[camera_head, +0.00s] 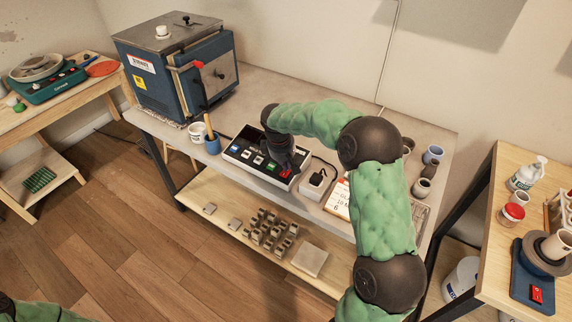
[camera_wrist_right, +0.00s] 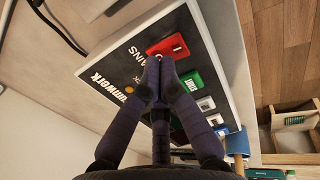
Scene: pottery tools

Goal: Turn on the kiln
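The blue kiln (camera_head: 180,66) stands at the back left of the grey table, its front door closed. A control box (camera_head: 243,153) with a black top and a row of coloured switches lies in front of it to the right. A red switch (camera_head: 285,174) is at the box's right end; the wrist view shows it too (camera_wrist_right: 167,45), beside the word "MAINS". My right gripper (camera_head: 291,163) points down over this end. In the wrist view its fingertips (camera_wrist_right: 158,66) are together, empty, at the red switch's edge; contact is unclear. My left gripper is out of view.
A white cup (camera_head: 197,133) and a blue tool pot (camera_head: 212,145) stand left of the box. A small black device on a white base (camera_head: 314,185) and a calendar (camera_head: 338,202) are close on the right. Small pots (camera_head: 433,154) stand further right.

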